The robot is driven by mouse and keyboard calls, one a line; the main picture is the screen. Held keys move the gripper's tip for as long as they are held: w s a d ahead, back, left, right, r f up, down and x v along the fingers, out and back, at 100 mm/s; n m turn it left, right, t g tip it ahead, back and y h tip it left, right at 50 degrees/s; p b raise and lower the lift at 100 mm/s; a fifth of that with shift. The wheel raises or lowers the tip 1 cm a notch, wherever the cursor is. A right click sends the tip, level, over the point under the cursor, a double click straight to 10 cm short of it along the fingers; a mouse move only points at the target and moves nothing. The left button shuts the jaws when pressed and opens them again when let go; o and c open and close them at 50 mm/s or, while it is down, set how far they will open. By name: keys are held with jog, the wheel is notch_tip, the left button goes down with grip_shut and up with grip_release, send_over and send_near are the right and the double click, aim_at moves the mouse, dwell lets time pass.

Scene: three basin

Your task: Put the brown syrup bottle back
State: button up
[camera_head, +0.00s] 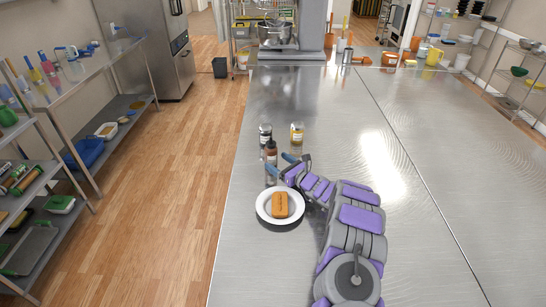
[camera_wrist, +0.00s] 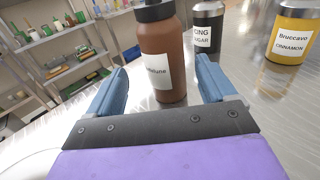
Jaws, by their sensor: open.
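The brown syrup bottle (camera_head: 270,153) stands upright on the steel table, with a black cap and a white label. In the wrist view the brown bottle (camera_wrist: 163,60) stands just ahead, between the lines of the two blue fingers. My gripper (camera_head: 280,168) is open and empty, low over the table. Its fingers also show in the wrist view (camera_wrist: 160,85), apart on either side. I cannot tell whether a finger touches the bottle. The bottle's base shows in the wrist view.
A white plate (camera_head: 263,215) with an orange-brown block (camera_head: 280,206) is near the table's left edge. The table's right side (camera_head: 400,130) is clear. Shelves (camera_head: 75,80) stand left.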

jog(key=v, duration=0.3)
jog(key=p+v, duration=0.1)
jog(key=v, duration=0.2)
jog(key=shift+d+r, duration=0.1)
jog(key=shift+d, duration=0.35)
jog(key=shift+a+r, duration=0.1)
jog(key=shift+a, duration=0.15)
jog(key=s+a+r+n+g+y, duration=0.4)
jog(key=s+a+r+n+g, duration=0.45)
jog(key=s+a+r, duration=0.55)
jog(key=s+a+r+n+g+h, duration=0.1)
jog(key=s+r+n+g+h, duration=0.15)
jog(key=s+n, duration=0.45)
jog(key=s+a+r+n+g+h, duration=0.1)
jog(key=s+r+n+g, duration=0.25)
jog(key=s, duration=0.75)
jog(key=s+d+n+g+h, duration=0.1)
jog(key=s+d+n+h, duration=0.25)
jog(key=s, duration=0.45)
jog(key=s+d+n+g+h, duration=0.1)
jog(key=s+d+n+h, duration=0.15)
jog(key=s+d, duration=0.4)
jog(key=s+d+f+n+t+h, duration=0.2)
jog(key=s+d+h, duration=0.5)
jog(key=s+d, duration=0.6)
jog(key=shift+s+d+f, duration=0.25)
jog(key=shift+d+f, duration=0.25)
jog(key=shift+d, duration=0.5)
jog(key=shift+c, duration=0.5)
